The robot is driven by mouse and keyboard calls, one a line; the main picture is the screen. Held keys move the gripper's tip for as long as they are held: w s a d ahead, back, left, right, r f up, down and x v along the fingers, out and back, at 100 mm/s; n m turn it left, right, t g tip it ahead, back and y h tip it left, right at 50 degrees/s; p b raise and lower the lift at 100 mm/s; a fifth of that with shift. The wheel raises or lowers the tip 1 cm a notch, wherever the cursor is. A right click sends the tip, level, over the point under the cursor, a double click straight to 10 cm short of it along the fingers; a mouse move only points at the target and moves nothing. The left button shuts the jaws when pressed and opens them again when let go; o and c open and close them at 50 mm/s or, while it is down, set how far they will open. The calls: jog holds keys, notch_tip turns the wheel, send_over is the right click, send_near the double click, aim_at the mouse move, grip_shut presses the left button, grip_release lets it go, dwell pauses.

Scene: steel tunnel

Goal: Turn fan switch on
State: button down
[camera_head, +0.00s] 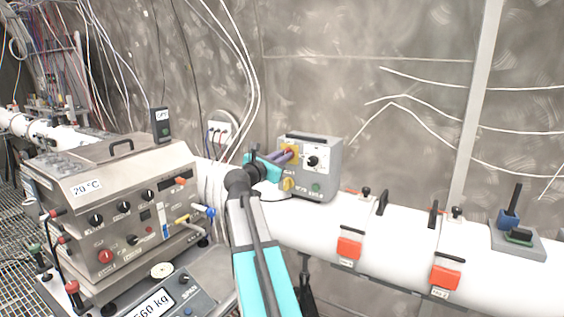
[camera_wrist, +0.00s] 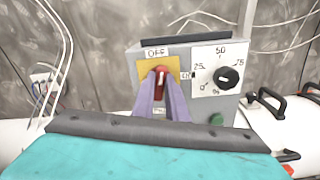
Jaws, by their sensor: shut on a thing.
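The fan switch is a red knob (camera_wrist: 161,77) on a yellow plate (camera_wrist: 147,73) on the front of a grey control box (camera_wrist: 220,108). An OFF label is above the plate and an ON label is at its right side. The knob stands about upright, towards OFF. My gripper (camera_wrist: 162,95) has its purple fingers shut on the red knob, hiding its lower part. In the head view my gripper (camera_head: 290,154) reaches the left of the box's front (camera_head: 326,160) and hides the knob.
A black dial (camera_wrist: 228,77) and a green button (camera_wrist: 216,119) sit right of the switch. The box stands on a white pipe (camera_head: 385,236) with orange latches and black handles. A steel instrument case (camera_head: 120,165) stands left of my arm. White cables hang behind.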

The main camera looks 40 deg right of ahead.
jog(key=shift+s+d+f+m+b, duration=0.1)
jog(key=shift+m+b, duration=2.2)
jog(key=shift+m, duration=0.25)
jog(key=shift+s+a+f+m+b, duration=0.1)
jog(key=shift+m+b, duration=2.25)
jog(key=shift+m, duration=0.15)
jog(key=shift+s+d+f+m+b, duration=0.1)
jog(key=shift+m+b, duration=2.2)
jog(key=shift+m, duration=0.25)
jog(key=c, duration=1.8)
grip_release()
jog(key=shift+o, duration=0.2)
